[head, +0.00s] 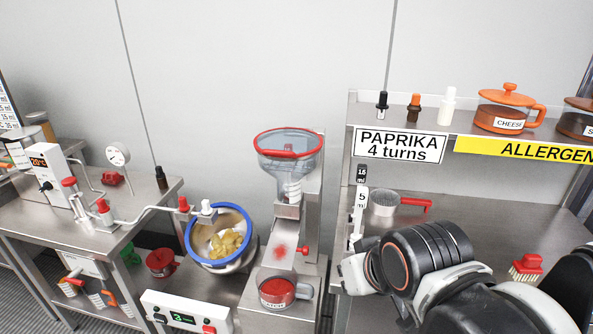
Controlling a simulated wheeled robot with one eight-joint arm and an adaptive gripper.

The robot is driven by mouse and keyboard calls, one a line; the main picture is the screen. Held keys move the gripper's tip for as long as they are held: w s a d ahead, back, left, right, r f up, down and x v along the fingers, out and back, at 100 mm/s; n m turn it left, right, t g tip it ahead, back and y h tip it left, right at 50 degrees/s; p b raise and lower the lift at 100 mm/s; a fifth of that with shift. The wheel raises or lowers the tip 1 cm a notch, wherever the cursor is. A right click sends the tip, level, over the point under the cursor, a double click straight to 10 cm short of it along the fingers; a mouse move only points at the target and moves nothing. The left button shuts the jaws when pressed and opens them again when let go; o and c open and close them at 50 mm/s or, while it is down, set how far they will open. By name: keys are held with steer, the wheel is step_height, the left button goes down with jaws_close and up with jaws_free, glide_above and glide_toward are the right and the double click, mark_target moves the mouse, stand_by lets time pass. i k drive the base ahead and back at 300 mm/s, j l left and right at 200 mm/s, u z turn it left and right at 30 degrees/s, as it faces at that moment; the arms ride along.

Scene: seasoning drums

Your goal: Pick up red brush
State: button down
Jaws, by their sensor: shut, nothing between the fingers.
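The red brush (526,267) lies on the steel worktop at the right, with its red handle on top and pale bristles below. Parts of my arm are in front of it and to its right. My gripper (354,272) shows only in part, as light grey pieces at the left end of my dark arm. It is shut and empty, well to the left of the brush and apart from it. The fingertips are hard to make out.
A metal sieve with a red handle (384,204) sits behind my arm. A shelf above holds small bottles (447,105) and an orange cheese pot (506,108). A funnel machine (288,165) and a blue-rimmed bowl (190,250) stand left. Worktop behind the brush is clear.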

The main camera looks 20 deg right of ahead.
mark_target(529, 264)
steer(key=l+z, duration=0.2)
steer(key=z, duration=1.65)
steer(key=u, duration=1.65)
steer(key=z, duration=1.6)
steer(key=i, duration=0.05)
